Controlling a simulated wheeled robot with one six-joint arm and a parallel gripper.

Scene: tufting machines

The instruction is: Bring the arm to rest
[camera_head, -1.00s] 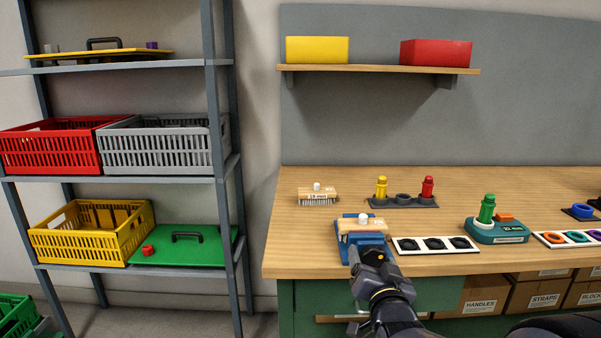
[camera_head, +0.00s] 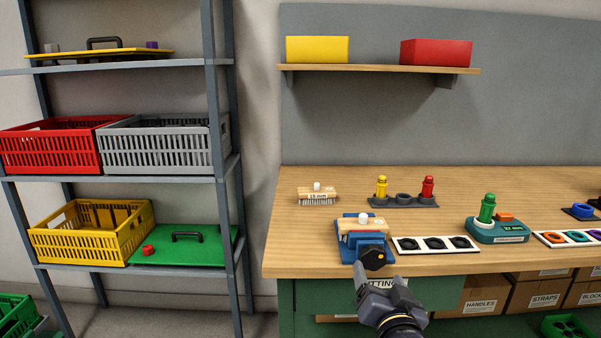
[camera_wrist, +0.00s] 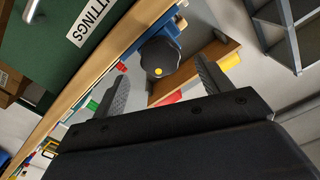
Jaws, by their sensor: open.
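My gripper (camera_head: 382,284) is open and empty, in front of the workbench's front edge. In the wrist view its two fingers (camera_wrist: 164,84) are spread apart. A black knob (camera_head: 374,260) sits on the front of a blue fixture (camera_head: 348,254) near the bench edge. In the wrist view the knob (camera_wrist: 158,57) has a yellow dot and lies beyond the fingertips, apart from them. A wooden block with a white peg (camera_head: 362,223) sits in the blue fixture.
The wooden workbench (camera_head: 300,240) holds a brush block (camera_head: 317,196), a strip with three black rings (camera_head: 436,245) and a teal device with a green peg (camera_head: 496,232). A drawer label shows just behind my gripper. Shelves with crates stand at left.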

